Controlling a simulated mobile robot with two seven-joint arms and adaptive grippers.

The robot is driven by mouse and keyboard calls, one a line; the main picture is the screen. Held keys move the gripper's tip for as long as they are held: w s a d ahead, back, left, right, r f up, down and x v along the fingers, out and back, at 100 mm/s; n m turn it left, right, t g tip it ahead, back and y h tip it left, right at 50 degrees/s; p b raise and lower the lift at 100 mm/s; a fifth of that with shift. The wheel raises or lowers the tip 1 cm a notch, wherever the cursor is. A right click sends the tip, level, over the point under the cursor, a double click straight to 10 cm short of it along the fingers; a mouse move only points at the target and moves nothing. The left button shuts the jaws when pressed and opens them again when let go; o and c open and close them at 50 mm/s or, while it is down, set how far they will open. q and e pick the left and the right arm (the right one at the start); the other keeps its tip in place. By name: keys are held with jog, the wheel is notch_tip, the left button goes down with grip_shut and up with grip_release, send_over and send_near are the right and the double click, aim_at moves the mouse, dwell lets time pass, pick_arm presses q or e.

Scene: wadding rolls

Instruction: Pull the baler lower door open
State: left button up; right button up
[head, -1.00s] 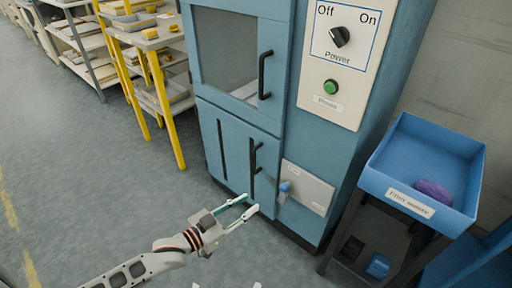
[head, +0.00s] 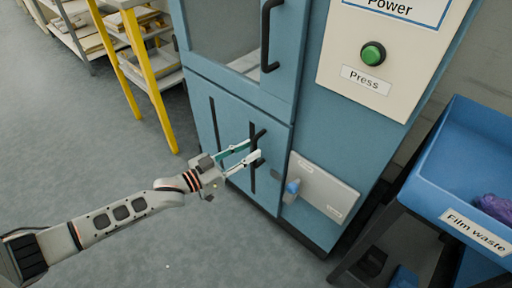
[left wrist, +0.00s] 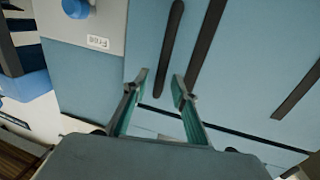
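The baler's lower door (head: 228,112) is a blue panel, shut flush with the cabinet, below the windowed upper door (head: 222,38). A black handle (head: 258,136) stands near its right edge. My left gripper (head: 254,151) is at this handle with its two fingers apart. In the left wrist view, my left gripper (left wrist: 159,82) is open, and the dark handle bar (left wrist: 172,45) runs just beyond the gap between the fingertips. Nothing is gripped; whether a finger touches the handle I cannot tell. My right gripper is not in view.
A grey plate with a blue-tipped lever (head: 292,187) is right of the lower door. A green button (head: 373,54) is above it. A blue film waste bin (head: 460,190) stands at right, a yellow-legged shelf (head: 150,80) at left. Floor in front is clear.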

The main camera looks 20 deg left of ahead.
pick_arm(q)
jog(key=shift+x, duration=1.45)
grip_shut()
jog(key=shift+s+a, duration=0.1)
jog(key=shift+s, duration=0.05)
